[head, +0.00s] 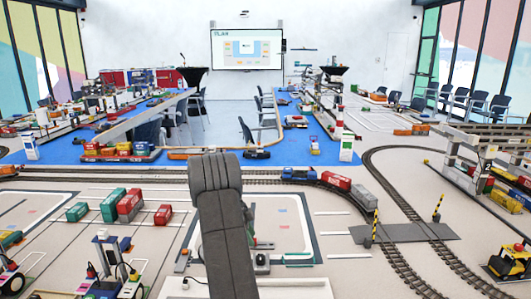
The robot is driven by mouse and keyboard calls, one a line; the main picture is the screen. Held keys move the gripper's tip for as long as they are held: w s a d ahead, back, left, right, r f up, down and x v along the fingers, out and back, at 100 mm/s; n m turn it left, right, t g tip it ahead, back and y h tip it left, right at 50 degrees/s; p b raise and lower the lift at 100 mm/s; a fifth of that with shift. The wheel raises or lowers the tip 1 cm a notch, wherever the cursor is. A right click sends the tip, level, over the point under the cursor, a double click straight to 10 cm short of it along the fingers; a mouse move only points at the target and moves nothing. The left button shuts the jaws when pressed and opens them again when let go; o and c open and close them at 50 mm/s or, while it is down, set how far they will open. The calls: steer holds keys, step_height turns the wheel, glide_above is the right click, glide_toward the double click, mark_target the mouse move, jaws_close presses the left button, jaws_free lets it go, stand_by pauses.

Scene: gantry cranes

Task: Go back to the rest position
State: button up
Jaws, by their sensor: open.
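In the head view, a dark grey link of my own arm rises from the bottom edge, just left of the middle. It hides part of the white mat (290,222) behind it. I cannot make out my gripper or its fingertips in this view, and I see nothing held.
A model railway track (395,262) curves along the right, with a blue locomotive (299,173) and wagons. Red and green containers (130,205) stand on the left. A gantry crane (465,160) is at right, a yellow vehicle (509,262) at lower right, and a crane vehicle (108,270) at lower left.

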steer(key=shift+d+f, duration=0.3)
steer(key=shift+f, duration=0.35)
steer(key=shift+d, duration=0.85)
